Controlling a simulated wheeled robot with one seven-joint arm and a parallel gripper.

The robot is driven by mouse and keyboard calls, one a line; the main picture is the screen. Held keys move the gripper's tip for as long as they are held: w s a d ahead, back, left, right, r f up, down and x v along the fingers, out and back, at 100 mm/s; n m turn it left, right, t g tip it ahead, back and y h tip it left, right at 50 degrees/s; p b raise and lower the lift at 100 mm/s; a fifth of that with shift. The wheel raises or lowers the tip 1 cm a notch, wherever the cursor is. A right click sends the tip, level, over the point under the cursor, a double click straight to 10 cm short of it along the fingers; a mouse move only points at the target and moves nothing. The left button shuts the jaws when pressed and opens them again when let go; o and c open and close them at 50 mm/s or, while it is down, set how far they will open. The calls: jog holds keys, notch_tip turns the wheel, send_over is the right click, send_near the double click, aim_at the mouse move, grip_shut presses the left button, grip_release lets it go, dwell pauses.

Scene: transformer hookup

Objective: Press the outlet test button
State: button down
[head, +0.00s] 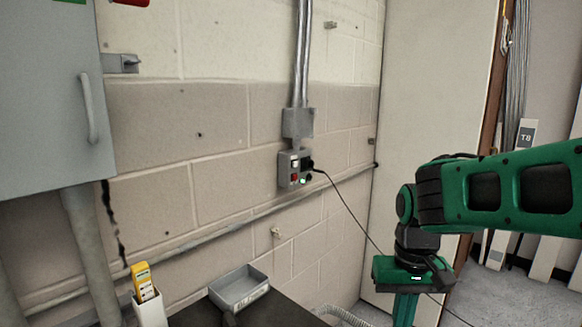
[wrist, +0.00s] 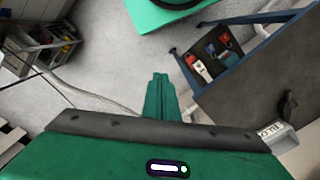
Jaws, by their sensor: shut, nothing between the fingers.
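The grey outlet box (head: 286,172) is on the block wall in the head view, below a metal conduit. Its face shows a small white element, a red button (head: 294,177) and a lit green spot (head: 302,181). A black plug (head: 308,164) sits in its right side. Any lettering is too small to read. My green gripper (head: 405,312) points down, to the right of the box and well apart from it; the frame edge cuts off its tips. In the wrist view my gripper (wrist: 158,78) is shut and empty over the floor. The outlet is not in that view.
A black cord (head: 345,205) runs from the plug down behind my gripper. A grey tray (head: 240,288) and a yellow tester (head: 142,282) in a white holder are at the dark bench. A grey cabinet (head: 50,100) hangs at left. A dark tabletop (wrist: 255,85) with tools shows in the wrist view.

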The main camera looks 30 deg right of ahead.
aim_at(295, 164)
jog(key=w+d+r+n+t, duration=0.1)
jog(key=w+d+r+t, duration=0.2)
jog(key=w, duration=1)
jog(key=w+d+r+n+t+h, duration=0.1)
jog(key=w+d+r+n+t, duration=0.1)
jog(key=w+r, duration=0.7)
jog(key=w+d+r+n+t+h, duration=0.1)
jog(key=w+d+r+t, duration=0.3)
jog(key=w, duration=1.3)
notch_tip(295, 164, up, 3)
jog(key=shift+w+d+r+t, duration=0.15)
jog(key=shift+w+t, duration=0.15)
jog(key=shift+t, duration=0.6)
jog(key=shift+w, duration=0.1)
jog(key=w+a, duration=0.1)
jog(key=w, duration=0.1)
jog(key=w+a, duration=0.1)
jog(key=w, duration=0.2)
jog(key=w+a, duration=0.1)
jog(key=w, duration=0.2)
